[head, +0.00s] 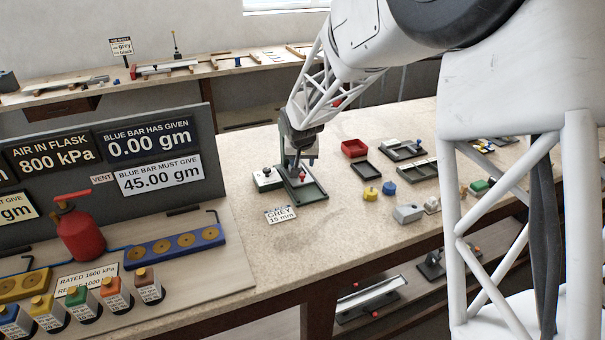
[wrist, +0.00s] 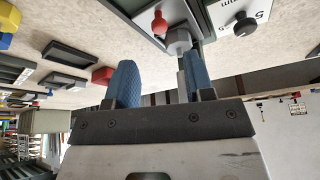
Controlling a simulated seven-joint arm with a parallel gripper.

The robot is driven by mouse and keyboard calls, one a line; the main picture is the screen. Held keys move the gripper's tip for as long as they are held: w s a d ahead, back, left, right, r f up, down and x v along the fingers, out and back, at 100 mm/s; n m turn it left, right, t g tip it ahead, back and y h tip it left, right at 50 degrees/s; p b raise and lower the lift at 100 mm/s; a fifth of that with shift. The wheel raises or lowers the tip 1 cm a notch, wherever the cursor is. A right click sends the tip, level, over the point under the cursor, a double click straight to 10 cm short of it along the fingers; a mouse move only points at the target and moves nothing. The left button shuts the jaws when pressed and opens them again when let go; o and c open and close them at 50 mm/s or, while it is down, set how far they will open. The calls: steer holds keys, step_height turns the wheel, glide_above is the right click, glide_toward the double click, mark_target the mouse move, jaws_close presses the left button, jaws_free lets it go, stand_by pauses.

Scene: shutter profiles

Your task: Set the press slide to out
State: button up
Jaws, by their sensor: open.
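The press (head: 313,193) stands on the bench below my gripper (head: 298,157), with a dark green base and a small pale box with a black knob (head: 266,172) at its left. In the wrist view my gripper (wrist: 160,64) shows two blue fingers standing apart. A grey faceted knob (wrist: 178,41) lies just beyond the fingertips, nearer the right finger; I cannot tell whether it touches. A red knob (wrist: 158,22) is beside it, on the pale press part. Which piece is the slide, and its position, I cannot tell. My gripper hides part of the press in the head view.
A card reading GREY 15 mm (head: 281,214) lies in front of the press. A red bin (head: 354,148), dark trays (head: 366,171), and yellow (head: 370,194) and blue (head: 389,188) pieces are to its right. A panel of readouts (head: 207,150) stands at the left.

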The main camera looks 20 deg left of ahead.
mark_target(302, 175)
steer(key=shift+f, duration=0.2)
steer(key=shift+x, duration=3.75)
steer(key=shift+c, duration=0.4)
jaws_close()
